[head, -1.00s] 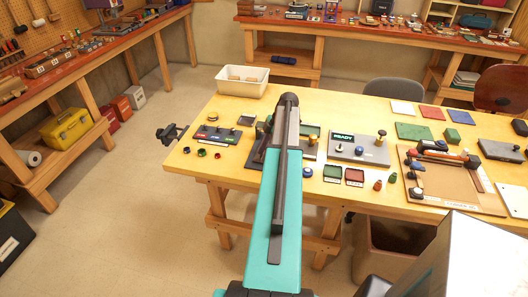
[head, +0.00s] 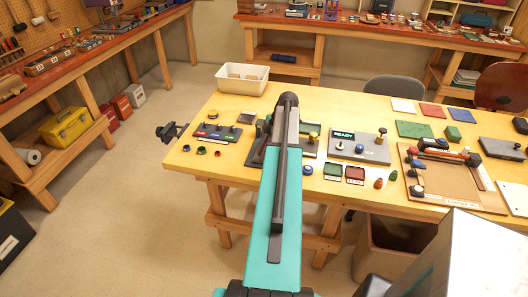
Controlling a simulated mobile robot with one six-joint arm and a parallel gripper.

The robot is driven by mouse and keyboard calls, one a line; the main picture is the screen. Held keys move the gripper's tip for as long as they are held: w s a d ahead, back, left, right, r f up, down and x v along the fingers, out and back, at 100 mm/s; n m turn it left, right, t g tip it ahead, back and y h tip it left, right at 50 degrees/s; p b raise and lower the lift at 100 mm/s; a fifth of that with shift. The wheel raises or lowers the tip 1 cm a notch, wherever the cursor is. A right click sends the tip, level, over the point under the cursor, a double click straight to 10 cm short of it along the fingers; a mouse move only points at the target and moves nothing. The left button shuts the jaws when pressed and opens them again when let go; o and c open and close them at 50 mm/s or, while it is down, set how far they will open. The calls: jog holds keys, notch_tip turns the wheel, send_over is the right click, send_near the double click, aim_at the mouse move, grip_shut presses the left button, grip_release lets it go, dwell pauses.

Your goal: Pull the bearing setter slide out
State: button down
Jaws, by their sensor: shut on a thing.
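My teal and dark arm reaches from the bottom of the head view over the yellow worktable (head: 228,175). Its dark far end covers the middle of a dark fixture (head: 257,155) that lies on the table near the front edge. Only parts of this fixture show on both sides of the arm, with a green piece (head: 309,130) and a brass knob (head: 313,137) at the right. I cannot tell which part is the bearing setter slide. My gripper is hidden behind the arm, so its fingers and anything between them do not show.
A grey panel with a READY display (head: 360,147) stands right of the fixture, and a small panel with coloured labels (head: 216,133) stands left. A white bin (head: 242,79) is behind. Green and red trays (head: 355,174) and small knobs lie in front. A wooden board (head: 430,178) is farther right.

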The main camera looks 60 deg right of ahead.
jog(key=shift+s+a, duration=0.35)
jog(key=shift+a, duration=0.55)
jog(key=c, duration=1.7)
grip_release()
jog(key=shift+a, duration=0.1)
jog(key=shift+d+r+b, duration=0.2)
jog(key=shift+b, duration=0.1)
jog(key=shift+d+r, duration=0.1)
jog(key=shift+r, duration=0.1)
jog(key=shift+b+v, duration=1.85)
jog(key=shift+v, duration=4.65)
jog(key=shift+s, duration=0.15)
